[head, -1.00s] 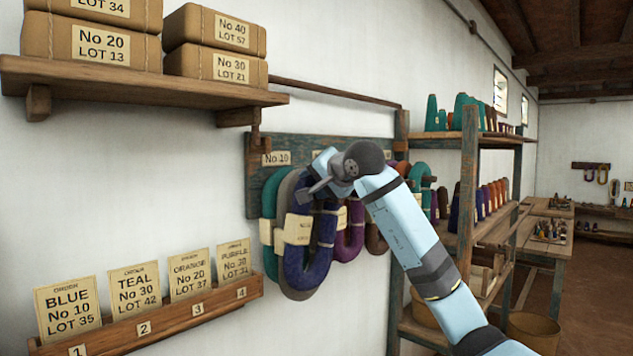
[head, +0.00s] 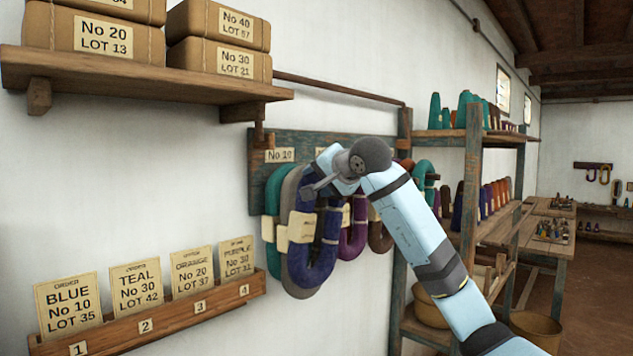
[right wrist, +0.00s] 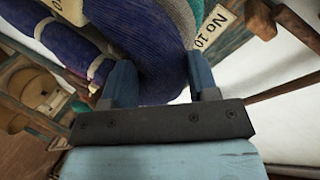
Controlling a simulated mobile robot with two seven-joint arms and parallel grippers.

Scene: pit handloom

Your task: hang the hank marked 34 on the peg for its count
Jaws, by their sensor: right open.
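A dark blue hank (head: 322,262) hangs in front on the peg board (head: 272,187), below the label No 10 (head: 280,155). Grey and teal hanks hang close behind it, with paper tags too small to read; I cannot tell which is marked 34. My right gripper (head: 318,186) is at the top of the blue hank in the head view. In the right wrist view its open fingers (right wrist: 160,75) stand on either side of the blue hank (right wrist: 155,40). I cannot tell whether they touch it. The peg is hidden. My left gripper is out of view.
Purple (head: 352,240) and brown hanks hang just right, partly behind my arm. A shelf (head: 140,82) with labelled parcels is above left. A card rack (head: 165,318) is below left. A shelving unit (head: 473,190) with cones stands to the right.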

